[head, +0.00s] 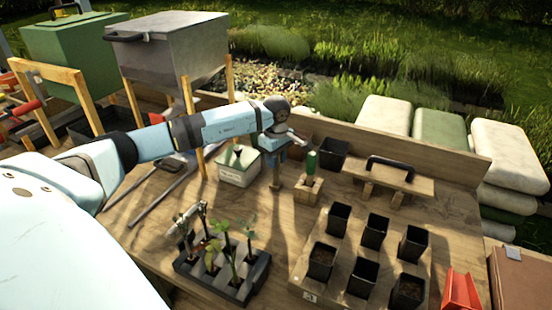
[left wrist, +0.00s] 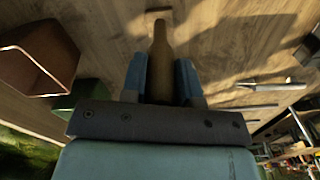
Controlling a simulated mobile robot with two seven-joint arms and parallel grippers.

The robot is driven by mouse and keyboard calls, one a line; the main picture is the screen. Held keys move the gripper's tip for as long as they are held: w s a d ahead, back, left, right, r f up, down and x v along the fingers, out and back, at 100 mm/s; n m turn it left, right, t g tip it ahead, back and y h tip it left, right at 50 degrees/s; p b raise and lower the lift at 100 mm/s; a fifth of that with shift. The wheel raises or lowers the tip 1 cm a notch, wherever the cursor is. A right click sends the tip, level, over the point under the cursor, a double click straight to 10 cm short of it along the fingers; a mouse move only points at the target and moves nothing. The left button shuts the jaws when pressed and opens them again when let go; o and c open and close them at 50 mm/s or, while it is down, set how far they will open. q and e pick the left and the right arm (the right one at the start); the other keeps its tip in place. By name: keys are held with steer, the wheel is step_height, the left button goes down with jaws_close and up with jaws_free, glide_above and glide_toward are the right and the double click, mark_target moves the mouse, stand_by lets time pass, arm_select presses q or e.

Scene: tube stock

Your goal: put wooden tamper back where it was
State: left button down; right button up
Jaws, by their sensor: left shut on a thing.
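My left gripper (head: 276,153) is shut on the wooden tamper (head: 276,179), which hangs upright below it over the bench. In the left wrist view the brown tamper (left wrist: 160,55) lies between the two blue-grey fingers of the left gripper (left wrist: 161,78). I cannot tell whether its lower end touches the bench. Just right of it in the head view stands a small wooden block stand (head: 307,192) with a green-handled tool (head: 312,160) upright in it. My right gripper is not in view.
A white labelled box (head: 237,170) stands left of the tamper. A dark seedling tray (head: 190,268) is in front, and a board with several black pots (head: 374,231) is front right. A wooden float with black handle (head: 408,183) lies behind the pots. A brown pot (left wrist: 38,60) shows in the wrist view.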

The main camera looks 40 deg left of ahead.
arm_select(q)
steer(key=c, duration=0.9)
jaws_free()
steer(key=shift+o, duration=0.2)
steer(key=shift+r, duration=0.1)
steer(key=shift+r, duration=0.25)
step_height(320, 180, up, 12)
steer(key=shift+f+b, duration=0.15)
steer(key=shift+b, duration=0.2)
steer(key=shift+f, duration=0.15)
